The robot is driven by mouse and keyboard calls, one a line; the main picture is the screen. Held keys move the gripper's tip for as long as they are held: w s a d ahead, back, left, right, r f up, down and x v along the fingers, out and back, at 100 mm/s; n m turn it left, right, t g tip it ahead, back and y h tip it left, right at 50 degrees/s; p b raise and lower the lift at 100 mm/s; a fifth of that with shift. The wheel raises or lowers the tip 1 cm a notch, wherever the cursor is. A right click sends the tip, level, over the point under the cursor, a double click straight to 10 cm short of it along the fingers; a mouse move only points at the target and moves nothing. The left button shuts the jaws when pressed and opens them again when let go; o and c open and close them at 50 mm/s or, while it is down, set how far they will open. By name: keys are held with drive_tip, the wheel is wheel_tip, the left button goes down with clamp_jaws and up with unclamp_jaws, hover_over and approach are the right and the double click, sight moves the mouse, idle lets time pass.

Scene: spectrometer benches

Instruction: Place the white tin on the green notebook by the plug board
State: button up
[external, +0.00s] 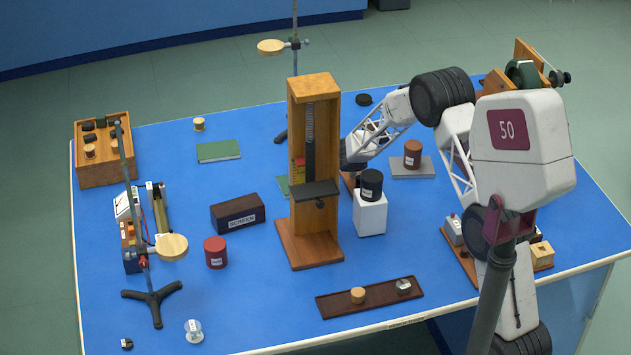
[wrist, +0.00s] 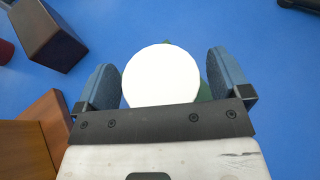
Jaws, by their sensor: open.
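The white tin (wrist: 160,78) shows from above in the wrist view as a plain bright disc. It lies between the two blue-grey fingers of my gripper (wrist: 162,68), which are open with a gap on both sides. A bit of green notebook (wrist: 205,90) shows beside and below the tin; I cannot tell how fully the tin rests on it. In the external view a green corner (external: 283,186) shows behind the wooden stand, which hides the tin and my fingertips. Another green notebook (external: 218,151) lies bare farther left.
The tall wooden stand (external: 315,140) is close by my gripper. A dark screen box (external: 238,213) and a red tin (external: 215,252) are to its left. A black tin on a white block (external: 370,218) is to its right. A wooden box (external: 104,172) stands at far left.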

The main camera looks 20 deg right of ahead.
drive_tip(key=v, duration=1.2)
drive_tip(key=shift+d+r, duration=0.1)
idle(0.9)
